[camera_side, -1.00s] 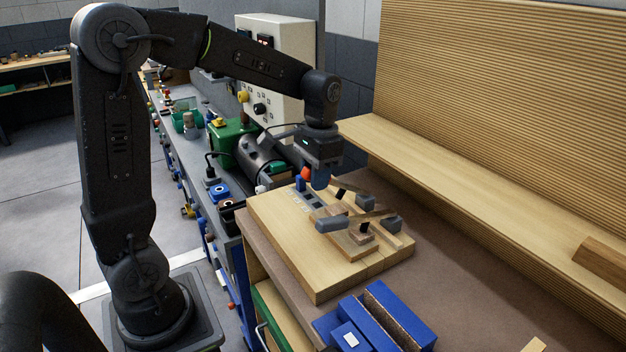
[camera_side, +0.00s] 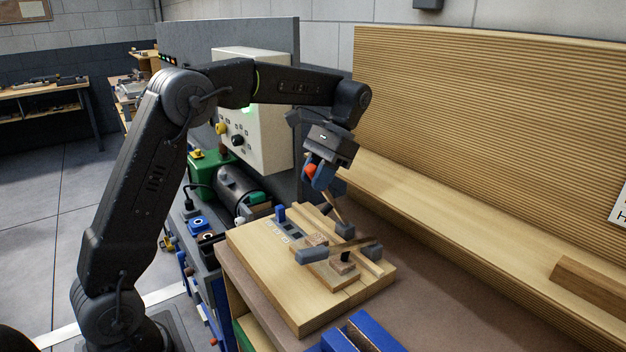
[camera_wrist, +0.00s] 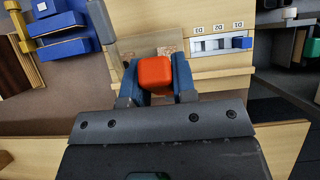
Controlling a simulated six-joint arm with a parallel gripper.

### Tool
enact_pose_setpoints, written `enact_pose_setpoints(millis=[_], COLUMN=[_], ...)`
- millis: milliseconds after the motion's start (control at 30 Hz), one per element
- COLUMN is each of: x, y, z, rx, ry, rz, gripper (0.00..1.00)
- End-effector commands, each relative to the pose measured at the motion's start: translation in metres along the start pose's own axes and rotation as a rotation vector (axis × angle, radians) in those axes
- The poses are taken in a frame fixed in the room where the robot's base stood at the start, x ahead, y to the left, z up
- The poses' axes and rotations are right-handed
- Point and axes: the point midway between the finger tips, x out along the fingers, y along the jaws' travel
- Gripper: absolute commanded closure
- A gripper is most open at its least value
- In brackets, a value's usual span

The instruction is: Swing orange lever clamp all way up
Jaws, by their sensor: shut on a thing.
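The orange lever end (camera_side: 309,170) is a rounded block held between the blue fingers of my gripper (camera_side: 315,178). In the wrist view the orange end (camera_wrist: 155,74) fills the gap between the fingers (camera_wrist: 157,88). The lever arm (camera_side: 335,208) slopes up from the wooden fixture board (camera_side: 262,272) to the gripper, so the orange end is raised well above the board. The lever's pivot is partly hidden behind a grey pad (camera_side: 345,229).
A small blue block (camera_side: 281,214) stands at the board's back edge beside a row of marked squares. Blue parts (camera_side: 365,335) lie at the front of the bench. A ribbed wooden panel (camera_side: 480,130) stands behind, right of my gripper. A control box (camera_side: 240,140) stands at the back left.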

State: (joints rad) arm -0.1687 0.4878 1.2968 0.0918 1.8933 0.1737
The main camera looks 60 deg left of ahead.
Motion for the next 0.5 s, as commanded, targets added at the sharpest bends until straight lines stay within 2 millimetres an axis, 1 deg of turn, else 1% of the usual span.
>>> enact_pose_setpoints(millis=[300, 333, 500], x=[-0.0008, -0.0008, -0.0006], y=[0.0000, 0.0000, 0.0000], z=[0.0001, 0.0001, 0.0000], rx=[0.000, 0.000, 0.000], ry=[0.002, 0.002, 0.002], rz=[0.000, 0.000, 0.000], gripper=[1.00, 0.72, 0.55])
